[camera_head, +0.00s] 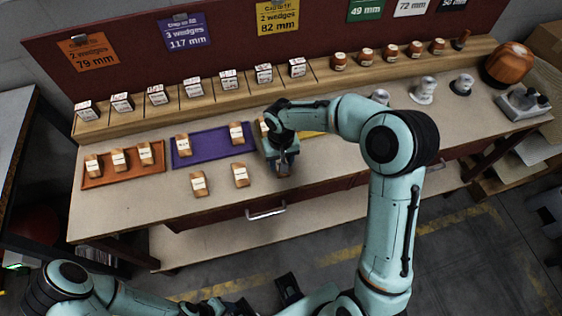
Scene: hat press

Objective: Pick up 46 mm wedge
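Wooden wedges with white labels lie on the bench; the labels are too small to read, so I cannot tell which is 46 mm. Two are loose at the front, a left one (198,184) and a right one (241,175). Others stand on the orange tray (128,177) and the purple tray (206,156). Another wedge (264,127) shows partly behind my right gripper (284,171). That gripper points down over the bench, right of the loose wedges; its finger opening is unclear. My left arm lies low at the bottom left, and its gripper is not clearly visible.
A yellow tray (312,134) is mostly hidden behind my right arm. Small labelled boxes (193,88) and brown jars (389,53) line the rear shelf. A drawer handle (266,211) sticks out at the front. The bench front left of the loose wedges is clear.

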